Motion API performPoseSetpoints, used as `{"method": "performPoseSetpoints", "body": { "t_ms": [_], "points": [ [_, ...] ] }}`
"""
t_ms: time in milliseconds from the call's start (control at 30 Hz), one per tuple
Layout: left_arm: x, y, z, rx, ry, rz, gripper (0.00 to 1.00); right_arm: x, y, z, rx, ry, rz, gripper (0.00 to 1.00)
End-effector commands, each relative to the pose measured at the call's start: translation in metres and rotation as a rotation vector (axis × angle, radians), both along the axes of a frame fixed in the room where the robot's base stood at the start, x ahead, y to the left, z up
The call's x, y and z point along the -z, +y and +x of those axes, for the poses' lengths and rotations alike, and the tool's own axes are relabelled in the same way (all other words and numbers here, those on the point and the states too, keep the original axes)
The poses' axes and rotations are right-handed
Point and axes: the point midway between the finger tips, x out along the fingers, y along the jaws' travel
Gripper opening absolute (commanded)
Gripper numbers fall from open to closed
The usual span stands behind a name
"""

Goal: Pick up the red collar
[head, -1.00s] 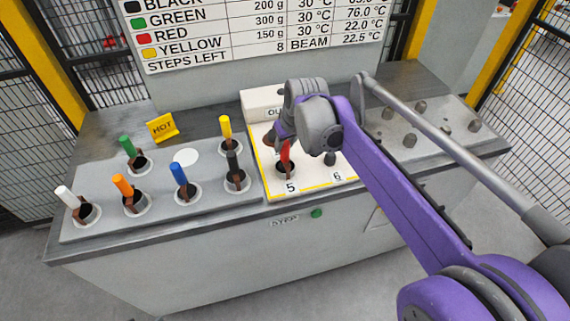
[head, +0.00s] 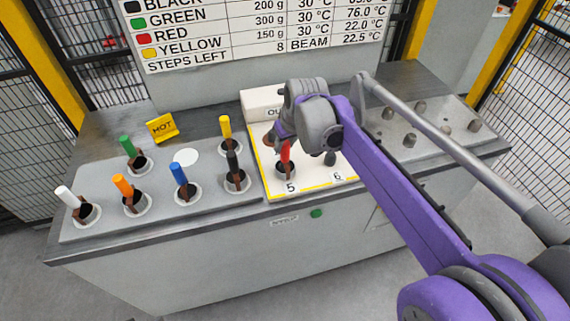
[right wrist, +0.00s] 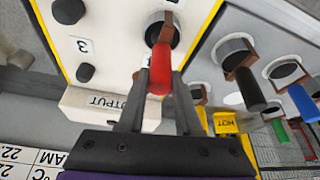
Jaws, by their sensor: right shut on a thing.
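The red collar (head: 285,153) has an upright red handle and a brown lower part. It stands at the spot marked 5 on the white, yellow-edged output plate (head: 312,184). In the right wrist view the red handle (right wrist: 160,70) lies between the fingertips of my right gripper (right wrist: 160,84). That gripper is shut on the handle, and the collar's lower end is still at the dark round spot on the plate. In the head view my right gripper (head: 287,141) is at the handle's top, its fingers largely hidden by my own wrist. My left gripper is not in view.
Left of the plate stand the black (head: 232,162), yellow (head: 225,127), blue (head: 178,173), orange (head: 122,185), green (head: 127,146) and white (head: 66,197) handles. A yellow HOT sign (head: 162,128) stands behind them. Grey pegs (head: 445,129) stand at right.

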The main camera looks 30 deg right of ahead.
Motion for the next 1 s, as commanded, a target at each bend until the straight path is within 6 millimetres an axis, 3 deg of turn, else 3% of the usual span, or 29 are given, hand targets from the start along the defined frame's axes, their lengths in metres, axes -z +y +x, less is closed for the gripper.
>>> {"method": "performPoseSetpoints", "body": {
  "t_ms": [467,800,1000],
  "points": [
    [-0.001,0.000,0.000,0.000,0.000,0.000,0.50,-0.008,0.000,0.000,0.000,-0.001,0.000,0.00],
    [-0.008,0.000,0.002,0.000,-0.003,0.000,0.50,-0.069,0.000,0.000,0.000,-0.002,0.000,0.00],
    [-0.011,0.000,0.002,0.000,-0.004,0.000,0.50,-0.096,0.000,0.000,0.000,-0.001,0.000,0.00]
  ]
}}
